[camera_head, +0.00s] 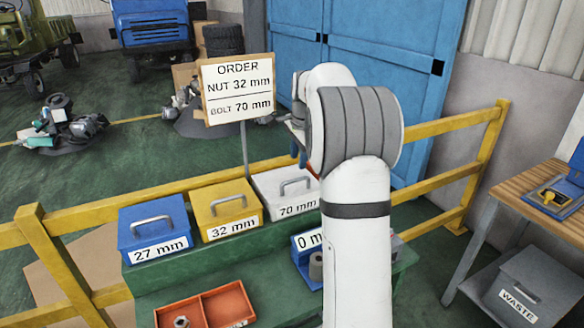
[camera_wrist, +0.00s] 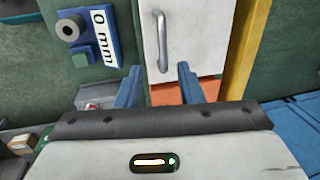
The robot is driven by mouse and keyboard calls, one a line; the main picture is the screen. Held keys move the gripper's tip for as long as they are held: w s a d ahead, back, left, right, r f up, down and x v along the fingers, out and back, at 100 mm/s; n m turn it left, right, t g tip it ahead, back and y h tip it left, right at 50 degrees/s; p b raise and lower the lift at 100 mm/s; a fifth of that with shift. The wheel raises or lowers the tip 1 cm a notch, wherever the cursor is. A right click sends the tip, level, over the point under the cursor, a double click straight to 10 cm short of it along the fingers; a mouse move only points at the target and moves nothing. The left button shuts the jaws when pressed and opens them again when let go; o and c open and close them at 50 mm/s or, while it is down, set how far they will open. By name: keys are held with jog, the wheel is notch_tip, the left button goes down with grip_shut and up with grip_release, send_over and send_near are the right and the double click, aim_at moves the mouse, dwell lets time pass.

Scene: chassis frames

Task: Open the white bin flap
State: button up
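The white bin (camera_head: 268,190) labelled 70 mm stands at the right end of a row of three bins on the green bench. Its flap with a grey handle (camera_head: 296,187) looks shut, and my arm covers part of its right side. In the wrist view, the white flap (camera_wrist: 205,45) and its upright handle (camera_wrist: 161,40) lie beyond my fingertips. My gripper (camera_wrist: 160,70) is open and empty, its two blue fingers apart. The handle lines up with the gap between them and shows no contact.
The yellow 32 mm bin (camera_head: 226,208) and blue 27 mm bin (camera_head: 155,228) stand left of the white one. A blue 0 mm block (camera_head: 305,263) and an orange tray (camera_head: 228,304) are in front. An order sign (camera_head: 238,88) rises behind. A yellow railing (camera_head: 482,165) runs behind the bench.

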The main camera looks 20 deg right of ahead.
aim_at(297, 181)
jog(key=f, duration=0.2)
jog(key=w+f, duration=0.1)
jog(key=f, duration=0.2)
jog(key=w+f+p, duration=0.1)
jog(key=f, duration=0.1)
jog(key=shift+d+f, duration=0.2)
jog(key=shift+f, duration=0.1)
jog(key=shift+c, duration=0.5)
grip_shut()
